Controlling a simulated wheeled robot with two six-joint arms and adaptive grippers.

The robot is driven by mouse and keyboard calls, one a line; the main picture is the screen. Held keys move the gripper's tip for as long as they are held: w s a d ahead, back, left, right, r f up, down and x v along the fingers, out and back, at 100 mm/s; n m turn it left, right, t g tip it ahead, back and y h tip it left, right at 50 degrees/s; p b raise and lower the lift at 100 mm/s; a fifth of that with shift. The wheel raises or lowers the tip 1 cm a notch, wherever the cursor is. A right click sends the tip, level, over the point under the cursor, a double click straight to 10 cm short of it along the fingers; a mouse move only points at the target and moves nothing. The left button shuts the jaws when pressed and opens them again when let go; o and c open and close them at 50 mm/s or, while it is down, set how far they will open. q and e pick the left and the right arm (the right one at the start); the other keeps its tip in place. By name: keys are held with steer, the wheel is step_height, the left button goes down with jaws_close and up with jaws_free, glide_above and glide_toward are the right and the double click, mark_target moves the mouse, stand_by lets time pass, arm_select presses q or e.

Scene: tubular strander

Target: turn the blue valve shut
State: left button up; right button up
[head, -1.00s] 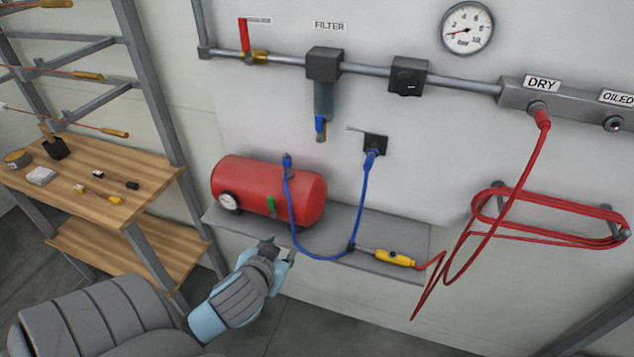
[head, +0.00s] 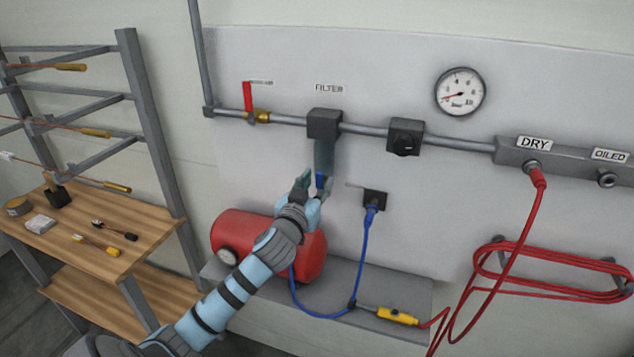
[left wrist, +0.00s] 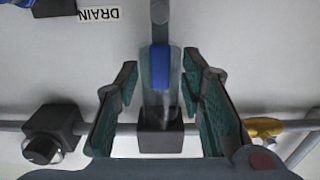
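The blue valve (head: 320,180) is a small blue handle at the bottom of the filter (head: 325,150), which hangs from the pipe. It also shows in the left wrist view (left wrist: 160,66), lined up between the fingers. My left gripper (head: 315,180) is open and reaches up from below at the valve. In the left wrist view my left gripper (left wrist: 160,80) has its fingers apart, one on each side of the handle, with gaps. The fingers partly hide the valve in the head view. I cannot tell whether they touch it. My right gripper is not in view.
A red tank (head: 232,235) sits on the grey shelf (head: 350,300) below the filter. A blue hose (head: 363,245) hangs close to the right. A red-handled valve (head: 248,97) is on the pipe at left. A wooden bench (head: 150,215) stands at the left.

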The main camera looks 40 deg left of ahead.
arm_select(q)
steer(key=shift+c, duration=0.2)
jaws_close()
stand_by(0.3)
